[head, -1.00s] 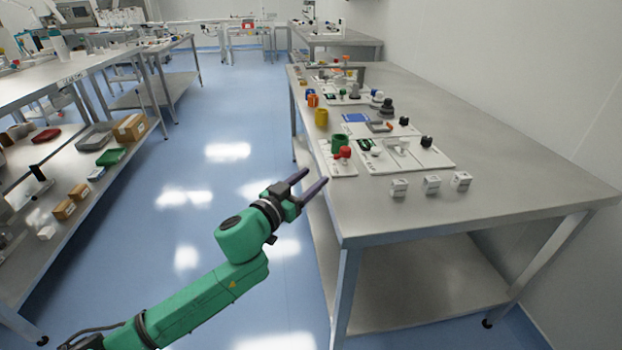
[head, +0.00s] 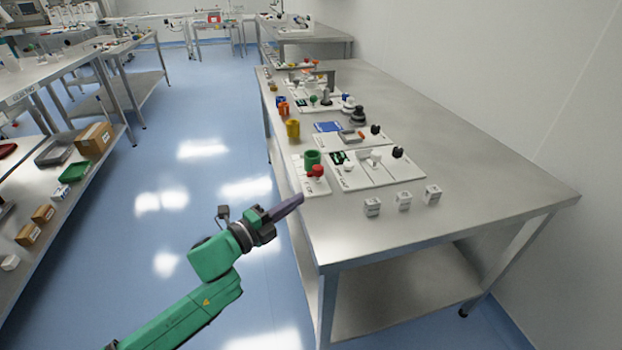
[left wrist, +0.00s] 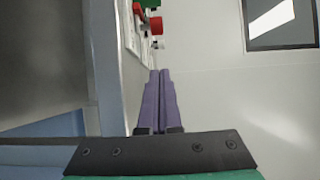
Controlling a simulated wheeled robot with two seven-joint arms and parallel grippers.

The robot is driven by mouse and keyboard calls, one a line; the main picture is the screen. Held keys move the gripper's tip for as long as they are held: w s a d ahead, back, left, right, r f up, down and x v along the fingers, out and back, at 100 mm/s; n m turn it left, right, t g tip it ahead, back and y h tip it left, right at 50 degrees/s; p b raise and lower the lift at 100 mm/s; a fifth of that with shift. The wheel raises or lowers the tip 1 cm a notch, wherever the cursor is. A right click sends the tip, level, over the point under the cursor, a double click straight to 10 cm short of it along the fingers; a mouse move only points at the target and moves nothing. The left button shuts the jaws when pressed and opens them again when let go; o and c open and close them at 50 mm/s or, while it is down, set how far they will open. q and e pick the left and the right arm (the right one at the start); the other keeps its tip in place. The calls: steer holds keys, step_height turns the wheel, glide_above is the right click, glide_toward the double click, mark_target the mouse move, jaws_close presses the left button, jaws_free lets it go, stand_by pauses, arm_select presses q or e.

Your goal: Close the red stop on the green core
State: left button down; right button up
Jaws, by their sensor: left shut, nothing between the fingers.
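The green core (head: 312,157) stands on a white plate near the left edge of the steel table. The red stop (head: 316,171) sits at its near side, close against it; its exact setting is too small to tell. In the left wrist view the red stop (left wrist: 156,25) and part of the green core (left wrist: 150,3) show at the top. My left gripper (head: 300,198) is shut and empty. Its fingertips are near the table's left edge, short of the red stop and apart from it. My right gripper is not in view.
The steel table (head: 480,190) has bare room on its right. Small white boxes (head: 404,201) stand near the plates. Shelves with boxes (head: 95,137) stand left across the blue floor.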

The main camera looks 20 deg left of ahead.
mark_target(311, 192)
arm_select(q)
steer(key=x, duration=0.6)
steer(key=shift+w+r, duration=0.1)
steer(key=shift+r, duration=0.1)
steer(key=w, duration=0.1)
steer(key=w+a, duration=0.1)
steer(key=shift+w+f+p, duration=0.1)
steer(key=shift+w+p, duration=0.15)
steer(key=shift+p, duration=0.1)
steer(key=shift+w+a+f, duration=0.1)
steer(key=shift+w+a, duration=0.1)
steer(key=shift+w, duration=0.25)
